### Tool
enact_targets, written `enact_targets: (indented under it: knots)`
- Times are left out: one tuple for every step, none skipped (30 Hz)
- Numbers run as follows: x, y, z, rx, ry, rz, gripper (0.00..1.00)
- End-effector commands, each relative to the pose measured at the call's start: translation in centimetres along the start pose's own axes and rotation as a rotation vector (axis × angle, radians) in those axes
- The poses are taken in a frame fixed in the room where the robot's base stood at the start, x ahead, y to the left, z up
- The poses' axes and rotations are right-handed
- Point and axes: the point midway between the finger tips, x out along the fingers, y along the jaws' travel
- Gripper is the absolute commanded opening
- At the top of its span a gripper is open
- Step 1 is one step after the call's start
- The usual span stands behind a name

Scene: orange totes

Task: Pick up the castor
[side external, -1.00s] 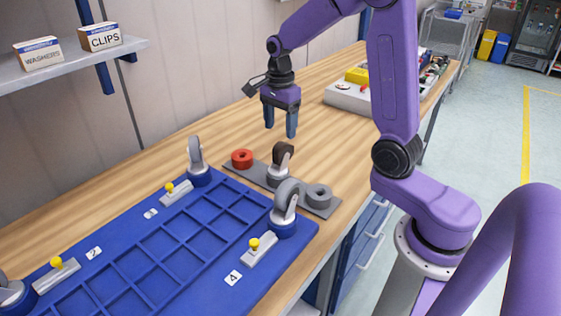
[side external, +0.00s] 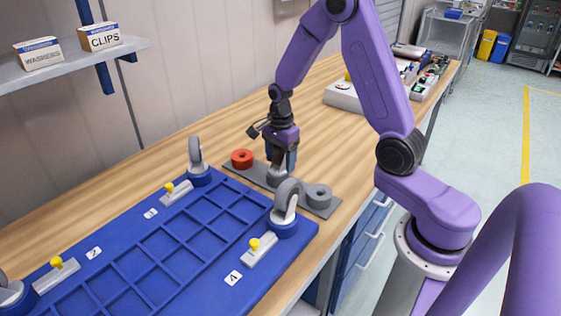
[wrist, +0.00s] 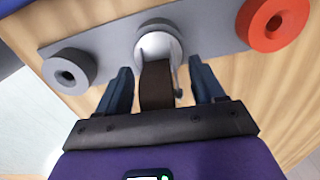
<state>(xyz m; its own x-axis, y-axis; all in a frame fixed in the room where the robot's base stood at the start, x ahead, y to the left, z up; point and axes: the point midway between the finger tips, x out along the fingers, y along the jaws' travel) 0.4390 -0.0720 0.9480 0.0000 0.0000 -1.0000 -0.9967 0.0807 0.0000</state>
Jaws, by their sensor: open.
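The castor (wrist: 157,85) has a dark brown wheel and a pale metal base. It stands on a grey strip (wrist: 105,36) on the wooden bench. In the side view its base (side external: 276,177) shows below my gripper, and its wheel is hidden. My gripper (wrist: 160,82) is open, fingers pointing down, with one finger on each side of the wheel. A gap shows between the wheel and each finger in the wrist view. My gripper (side external: 281,160) also shows in the side view, lowered over the castor.
A red ring (side external: 242,159) and a grey ring (side external: 318,196) sit on the strip on either side of the castor. A blue gridded panel (side external: 163,243) with other castors at its corners lies in front. A grey box (side external: 343,96) stands farther back.

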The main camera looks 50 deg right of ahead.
Motion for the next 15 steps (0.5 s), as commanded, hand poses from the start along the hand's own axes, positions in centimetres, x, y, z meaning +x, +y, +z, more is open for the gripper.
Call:
enact_targets:
  knots:
    - [0.15, 0.03, 0.0, 0.0, 0.0, 0.001, 0.68]
    - [0.18, 0.02, 0.0, 0.0, 0.0, 0.0, 0.68]
    - [0.19, 0.02, 0.0, 0.0, 0.0, 0.0, 0.68]
    - [0.18, 0.01, 0.0, 0.0, 0.0, 0.0, 0.68]
    - [0.17, 0.01, 0.0, 0.0, 0.0, 0.0, 0.68]
    - [0.16, 0.01, 0.0, 0.0, 0.0, 0.0, 0.68]
    - [0.16, 0.01, 0.0, 0.0, 0.0, 0.0, 0.68]
    - [0.16, 0.01, 0.0, 0.0, 0.0, 0.0, 0.62]
    - [0.16, 0.01, 0.0, 0.0, 0.0, 0.0, 0.49]
    - [0.15, 0.01, 0.0, 0.0, 0.0, 0.0, 0.39]
    - [0.15, 0.01, 0.01, 0.0, 0.0, 0.0, 0.29]
    - [0.15, 0.01, 0.01, 0.0, 0.0, 0.0, 0.16]
    - [0.15, 0.01, 0.01, 0.0, 0.0, 0.0, 0.06]
    - [0.14, 0.01, 0.01, 0.0, 0.0, 0.0, 0.0]
    - [0.1, -0.04, 0.01, 0.0, 0.0, -0.002, 0.0]
